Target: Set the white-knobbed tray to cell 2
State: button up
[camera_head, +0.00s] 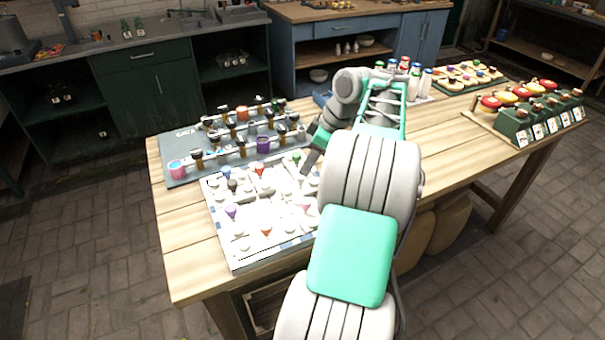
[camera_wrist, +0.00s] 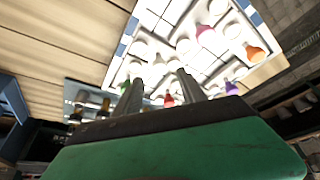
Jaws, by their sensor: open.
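A white gridded board (camera_head: 238,262) lies on the near left of the wooden table. The board also shows upside down in the wrist view (camera_wrist: 165,22). I cannot tell which part is the white-knobbed tray or which cell is number 2. My gripper (camera_head: 311,160) is over the board's far right corner. In the wrist view its two fingers (camera_wrist: 159,84) are apart, with nothing seen held between them. My arm hides part of the board's right side.
A dark grey board (camera_head: 180,174) with several taps and coloured cups lies behind the white board. Several bottles (camera_head: 412,84) stand at the back. A green stand (camera_head: 515,125) with red and yellow tops is at the right. Bare table (camera_head: 460,130) lies between.

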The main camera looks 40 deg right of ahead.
aim_at(301, 184)
jog(key=x, duration=0.5)
jog(key=shift+w+a+f+b, duration=0.1)
jog(key=shift+w+f+b, duration=0.05)
jog(key=shift+f+b, duration=0.15)
grip_shut()
dwell(1.0)
